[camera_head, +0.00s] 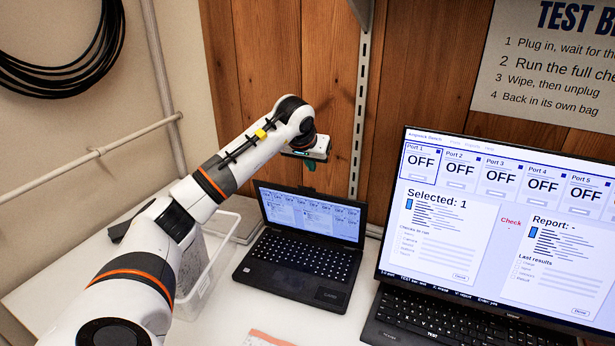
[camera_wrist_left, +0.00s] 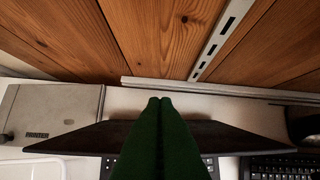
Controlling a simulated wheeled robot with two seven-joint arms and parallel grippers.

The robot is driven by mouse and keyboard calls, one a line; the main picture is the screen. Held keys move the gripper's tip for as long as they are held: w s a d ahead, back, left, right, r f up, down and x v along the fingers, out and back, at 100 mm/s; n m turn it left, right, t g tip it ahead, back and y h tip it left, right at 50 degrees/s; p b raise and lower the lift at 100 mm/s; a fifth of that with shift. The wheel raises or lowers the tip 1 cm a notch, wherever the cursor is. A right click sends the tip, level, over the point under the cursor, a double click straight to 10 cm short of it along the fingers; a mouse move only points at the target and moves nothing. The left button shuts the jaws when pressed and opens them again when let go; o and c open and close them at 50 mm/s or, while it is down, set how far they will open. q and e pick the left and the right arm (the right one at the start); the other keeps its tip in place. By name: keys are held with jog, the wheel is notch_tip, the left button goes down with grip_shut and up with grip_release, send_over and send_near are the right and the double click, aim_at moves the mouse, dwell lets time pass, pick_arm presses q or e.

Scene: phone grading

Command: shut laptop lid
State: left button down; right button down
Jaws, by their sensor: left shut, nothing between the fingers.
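The black laptop stands open on the white bench, its lid (camera_head: 312,214) raised and its lit screen facing me. Its keyboard base (camera_head: 298,262) lies flat. In the left wrist view the lid (camera_wrist_left: 80,139) is a wide dark band, with a little of the keyboard below it. My left gripper (camera_head: 310,165) is above the lid's top edge, near the wood wall. Its green fingers (camera_wrist_left: 160,108) are shut and empty; they cross over the lid band, with the tips on its wall side. I cannot tell whether they touch the lid. My right gripper is out of view.
A large monitor (camera_head: 497,228) with a keyboard (camera_head: 440,318) stands to the right. A clear bin (camera_head: 212,268) is left of the laptop, partly behind my arm. A grey printer (camera_wrist_left: 48,112) shows in the left wrist view. The wood wall (camera_head: 270,60) is close behind the lid.

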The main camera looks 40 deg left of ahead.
aim_at(305, 187)
pick_arm(q)
jog(key=s+f, duration=0.1)
jog(key=f, duration=0.1)
jog(key=shift+s+d+f+p, duration=0.3)
jog(key=shift+s+d+p, duration=0.05)
jog(key=shift+s, duration=0.05)
jog(key=shift+s+d+f, duration=0.15)
jog(key=shift+s, duration=0.15)
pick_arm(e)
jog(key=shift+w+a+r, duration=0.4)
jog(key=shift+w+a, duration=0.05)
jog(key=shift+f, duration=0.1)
pick_arm(q)
jog(key=shift+s+f+b, duration=0.15)
jog(key=shift+s+b, duration=0.1)
jog(key=shift+b, duration=0.35)
jog(key=shift+s+t+b, duration=0.35)
jog(key=shift+t+b, duration=0.05)
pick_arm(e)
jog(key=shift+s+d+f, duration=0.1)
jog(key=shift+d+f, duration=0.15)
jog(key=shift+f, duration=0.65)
